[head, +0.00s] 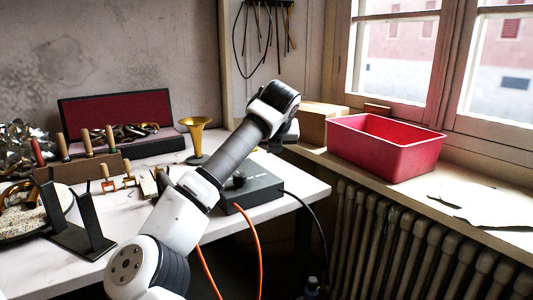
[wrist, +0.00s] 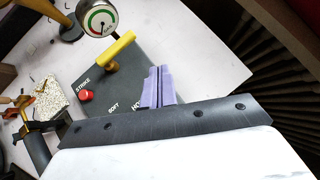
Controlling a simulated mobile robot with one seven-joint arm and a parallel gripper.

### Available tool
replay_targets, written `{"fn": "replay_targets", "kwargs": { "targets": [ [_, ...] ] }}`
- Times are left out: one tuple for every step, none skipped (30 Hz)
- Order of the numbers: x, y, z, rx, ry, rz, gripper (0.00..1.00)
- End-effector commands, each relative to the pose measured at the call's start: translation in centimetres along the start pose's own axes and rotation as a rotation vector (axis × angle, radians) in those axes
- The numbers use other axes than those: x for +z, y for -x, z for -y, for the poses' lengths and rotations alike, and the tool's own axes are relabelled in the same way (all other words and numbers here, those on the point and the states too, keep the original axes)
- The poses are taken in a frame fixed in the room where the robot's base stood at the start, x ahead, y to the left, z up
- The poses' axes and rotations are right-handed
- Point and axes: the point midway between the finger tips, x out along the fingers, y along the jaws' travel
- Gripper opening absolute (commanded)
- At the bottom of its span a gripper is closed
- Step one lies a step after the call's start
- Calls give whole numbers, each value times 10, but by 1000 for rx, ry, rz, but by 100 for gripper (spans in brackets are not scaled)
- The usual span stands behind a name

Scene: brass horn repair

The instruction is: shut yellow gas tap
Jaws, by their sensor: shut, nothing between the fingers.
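The yellow tap (wrist: 108,52) is a bar-shaped handle on a brass stem, on a dark grey box (wrist: 130,72). In the wrist view the bar slants from lower left to upper right, beside a round gauge (wrist: 97,18) with a green and red scale. My gripper (wrist: 160,70) has lavender fingers, closed together and empty. They are over the box's right part in the picture, to the right of and below the tap, apart from it. In the head view the box (head: 262,190) shows on the table, but my arm hides the tap and my fingers.
A red knob (wrist: 86,95) stands on the box near the word STRIKE. A brass horn bell (head: 195,135) stands behind the box. An orange hose (head: 258,240) and a black cable hang at the table's front. A red bin (head: 385,155) sits on the windowsill above a radiator.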

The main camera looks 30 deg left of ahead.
Motion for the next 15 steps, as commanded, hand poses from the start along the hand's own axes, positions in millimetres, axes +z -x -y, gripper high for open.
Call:
{"fn": "replay_targets", "kwargs": {
  "targets": [
    [1,11,3,4,0,1,0],
    [1,17,5,4,0,0,0],
    [1,25,8,3,0,0,0],
    [2,31,10,4,0,0,0],
    [2,36,12,4,1,0,0],
    [2,42,14,3,1,-1,0],
    [2,46,16,2,1,-1,0],
    [3,50,17,3,1,-1,0],
    [3,54,18,3,1,-2,0],
    [3,56,19,3,2,-2,0],
    [3,58,20,3,2,-3,0],
    [3,60,21,3,3,-3,0],
    [3,62,22,3,3,-3,0],
    [3,63,22,3,3,-3,0],
    [3,63,22,2,3,-4,0]
  ]
}}
